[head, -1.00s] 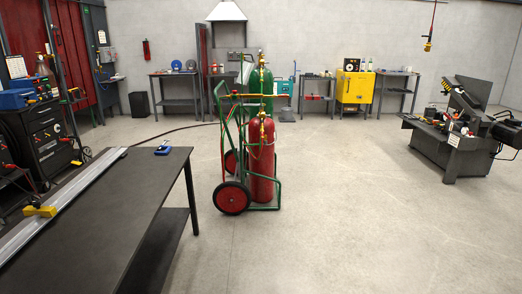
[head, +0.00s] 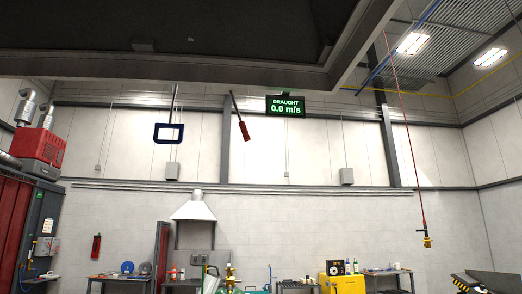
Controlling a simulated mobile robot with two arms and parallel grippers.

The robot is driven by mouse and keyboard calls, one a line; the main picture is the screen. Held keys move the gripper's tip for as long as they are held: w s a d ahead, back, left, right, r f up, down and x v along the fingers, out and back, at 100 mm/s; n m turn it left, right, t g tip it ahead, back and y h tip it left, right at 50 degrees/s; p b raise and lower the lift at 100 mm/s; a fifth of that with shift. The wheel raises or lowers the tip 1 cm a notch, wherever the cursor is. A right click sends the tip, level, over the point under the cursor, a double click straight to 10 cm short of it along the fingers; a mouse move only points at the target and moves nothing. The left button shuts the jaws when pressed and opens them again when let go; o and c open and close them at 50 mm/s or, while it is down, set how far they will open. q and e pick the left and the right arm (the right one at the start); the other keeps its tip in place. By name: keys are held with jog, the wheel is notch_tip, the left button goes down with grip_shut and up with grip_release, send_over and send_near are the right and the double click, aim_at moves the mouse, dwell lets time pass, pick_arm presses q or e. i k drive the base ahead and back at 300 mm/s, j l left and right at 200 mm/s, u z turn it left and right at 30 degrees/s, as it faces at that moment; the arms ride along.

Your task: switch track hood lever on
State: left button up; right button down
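A large dark hood (head: 200,72) fills the top of the head view, seen from below. A lever with a red grip (head: 244,131) hangs under its edge on a dark rod, tilted with its lower end to the right. To its left a blue rectangular loop handle (head: 168,141) hangs from a thin dark rod. To the right of the lever a dark display (head: 286,105) reads "DRAUGHT 0.0 m/s" in green. Neither of my grippers is in view.
A red pull cord with a yellow end (head: 426,241) hangs at the right. Below are a small grey hood (head: 193,210) on the back wall, a yellow cabinet (head: 342,284), benches and a gas bottle top (head: 229,275). The floor is out of view.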

aim_at(243, 127)
jog(key=i+j+z, duration=0.3)
jog(key=i+j, duration=0.2)
jog(key=i, duration=0.35)
jog(key=i+j+z, duration=0.35)
jog(key=i+j, duration=0.6)
jog(key=j+u, duration=0.05)
jog(key=j, duration=0.05)
